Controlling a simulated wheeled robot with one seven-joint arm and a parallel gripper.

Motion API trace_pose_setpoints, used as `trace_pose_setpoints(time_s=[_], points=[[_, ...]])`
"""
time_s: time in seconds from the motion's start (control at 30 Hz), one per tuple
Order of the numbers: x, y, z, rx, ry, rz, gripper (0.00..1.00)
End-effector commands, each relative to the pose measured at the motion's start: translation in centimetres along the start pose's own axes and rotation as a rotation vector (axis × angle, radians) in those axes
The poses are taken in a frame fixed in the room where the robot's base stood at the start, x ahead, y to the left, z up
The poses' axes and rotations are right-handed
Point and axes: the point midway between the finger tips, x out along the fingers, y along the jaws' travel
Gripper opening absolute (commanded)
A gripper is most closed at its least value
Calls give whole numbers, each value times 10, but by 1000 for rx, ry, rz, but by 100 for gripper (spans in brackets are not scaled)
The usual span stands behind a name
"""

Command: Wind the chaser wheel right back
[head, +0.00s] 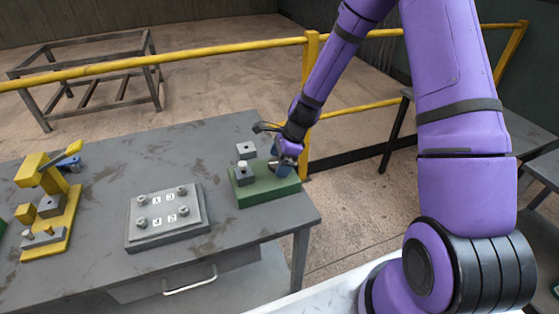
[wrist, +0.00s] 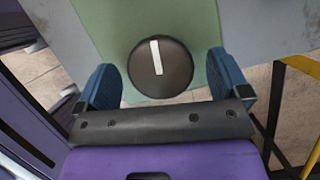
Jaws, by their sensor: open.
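The wheel, a dark round knob (wrist: 160,68) with a white stripe, shows in the wrist view. The stripe runs almost straight up the picture, leaning slightly left at its top. It sits over a green base (wrist: 110,22), which also stands on the table in the head view (head: 262,196). My gripper (wrist: 161,70) is open, with one blue finger on each side of the knob and a gap on both sides. In the head view my gripper (head: 283,168) is at the right end of the green base, where it hides the wheel.
A yellow clamp fixture (head: 52,208) stands further left. A yellow rail (head: 200,61) runs behind the table (head: 100,275).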

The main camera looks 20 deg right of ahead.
Motion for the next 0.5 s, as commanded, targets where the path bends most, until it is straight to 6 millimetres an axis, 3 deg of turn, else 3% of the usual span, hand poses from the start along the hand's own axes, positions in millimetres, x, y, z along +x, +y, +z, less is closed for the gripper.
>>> trace_pose_setpoints(time_s=[0.2,0.43,0.5], points=[[0,0,0,0,0,0,94],[0,0,0,0,0,0,45],[0,0,0,0,0,0,45]])
